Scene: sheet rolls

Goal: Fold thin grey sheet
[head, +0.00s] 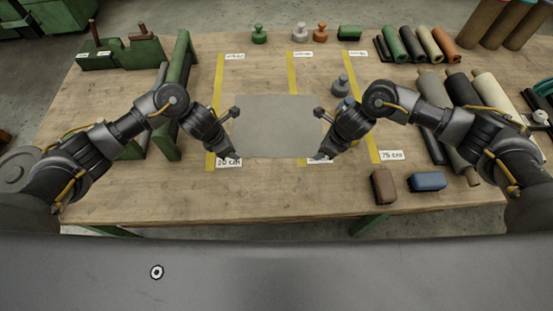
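The thin grey sheet (275,122) lies flat on the wooden table, in the middle of the head view, and looks unfolded. My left gripper (235,160) is at the sheet's near left corner. My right gripper (319,158) is at its near right corner. The fingertips are too small to tell whether either gripper is open or shut, or whether it touches the sheet.
Yellow tape lines (292,72) with distance labels cross the wooden table (120,195). Green, white and orange weights stand at the back. Rolls (497,95) lie at the right. A brown block (384,186) and a blue block (427,181) sit front right. A green rail (178,100) stands left.

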